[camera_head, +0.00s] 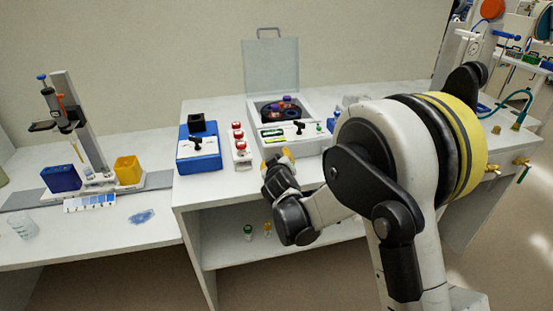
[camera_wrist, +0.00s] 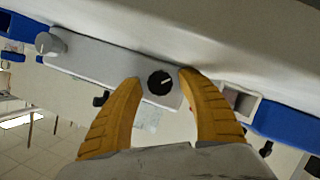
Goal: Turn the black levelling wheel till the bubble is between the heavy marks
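A black wheel (camera_wrist: 160,83) with a white line across its face sits on a pale panel in the wrist view. My gripper (camera_wrist: 161,78) is open, with one yellow fingertip on each side of the wheel. The right fingertip is close to the wheel and a gap shows on the left; I cannot tell if either touches. In the head view my gripper (camera_head: 287,157) is at the front of a white instrument (camera_head: 303,147) with a raised lid, and hides the wheel. A small green strip (camera_head: 274,133) shows on its top; the bubble and marks are too small to make out.
A grey knob (camera_wrist: 47,44) is on the same panel, left of the wheel. A yellow bin (camera_head: 128,170) is farther left. Open shelf space lies below.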

